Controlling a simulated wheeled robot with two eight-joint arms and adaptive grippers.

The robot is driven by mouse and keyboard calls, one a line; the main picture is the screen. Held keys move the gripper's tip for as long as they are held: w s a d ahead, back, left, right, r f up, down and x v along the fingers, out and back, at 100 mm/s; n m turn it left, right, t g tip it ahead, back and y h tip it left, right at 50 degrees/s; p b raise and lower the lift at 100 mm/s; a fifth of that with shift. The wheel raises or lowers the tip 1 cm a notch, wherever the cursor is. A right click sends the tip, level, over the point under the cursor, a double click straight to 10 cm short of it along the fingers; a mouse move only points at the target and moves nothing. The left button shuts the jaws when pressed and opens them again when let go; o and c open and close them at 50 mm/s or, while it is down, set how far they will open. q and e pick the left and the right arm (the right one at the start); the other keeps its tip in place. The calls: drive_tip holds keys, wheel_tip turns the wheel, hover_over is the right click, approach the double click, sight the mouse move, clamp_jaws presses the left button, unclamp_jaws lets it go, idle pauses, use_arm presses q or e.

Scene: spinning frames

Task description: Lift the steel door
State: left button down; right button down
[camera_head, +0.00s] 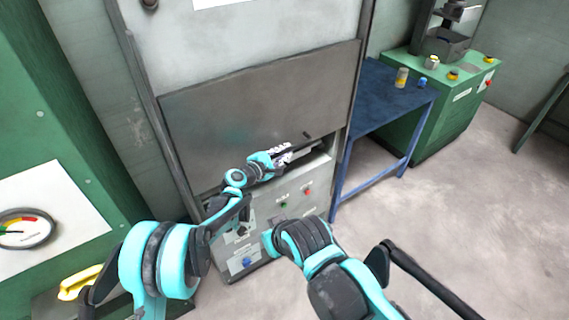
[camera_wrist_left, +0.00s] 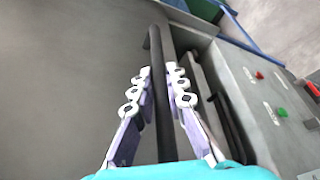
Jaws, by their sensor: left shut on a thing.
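The steel door (camera_head: 260,100) is a wide dark grey panel on the front of the grey machine, and it fills the left of the left wrist view (camera_wrist_left: 70,80). Its lower edge hangs just above the machine's control box. A dark bar handle (camera_wrist_left: 155,50) runs along this edge. My left gripper (camera_head: 290,152) is at the door's lower edge. In the left wrist view its fingers (camera_wrist_left: 160,88) stand on both sides of the handle and are shut on it. My right arm shows at the bottom of the head view, but its gripper cannot be made out.
The control box (camera_head: 295,190) below the door carries green and red buttons. A blue table (camera_head: 385,85) stands to the right with a small can (camera_head: 402,77) on it. A green machine (camera_head: 450,110) stands behind it. A green cabinet with a gauge (camera_head: 25,228) is at left. Floor at right is clear.

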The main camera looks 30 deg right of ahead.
sight(284, 120)
use_arm(q)
wheel_tip(284, 120, up, 14)
drive_tip(key=p, duration=0.5)
drive_tip(key=shift+f, duration=0.25)
drive_tip(key=c, duration=1.5)
unclamp_jaws()
drive_tip(key=shift+c, duration=0.2)
drive_tip(key=shift+a, duration=0.1)
drive_tip(key=v, duration=1.2)
drive_tip(key=shift+w, duration=0.1)
